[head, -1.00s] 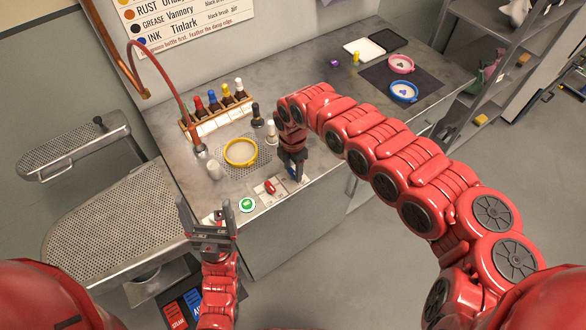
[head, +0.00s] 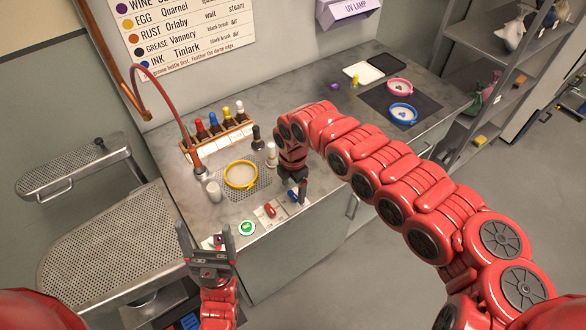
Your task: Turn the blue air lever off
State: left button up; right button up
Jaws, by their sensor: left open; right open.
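The blue air lever (head: 293,196) is a small blue handle on a pale plate at the bench's front edge, right of a red lever (head: 270,210). It is partly covered by my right gripper (head: 299,192), which points down close at its right side. That gripper is open; I cannot tell whether it touches the lever. The lever's exact angle is too small to tell. My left gripper (head: 205,237) is open and empty, its fingers pointing up, in front of the bench's left front corner.
A green round button (head: 246,228) sits left of the red lever. A yellow-rimmed screen (head: 241,174), a white cup (head: 214,191), a white bottle (head: 271,154) and a rack of bottles (head: 217,135) stand behind. A perforated board (head: 110,250) is at left.

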aim_at(293, 194)
notch_tip(293, 194, up, 4)
jog(key=shift+f+b, duration=0.25)
jog(key=shift+b, duration=0.3)
notch_tip(293, 194, up, 12)
jog(key=p, duration=0.2)
jog(key=shift+p, duration=0.35)
jog(key=shift+s, duration=0.1)
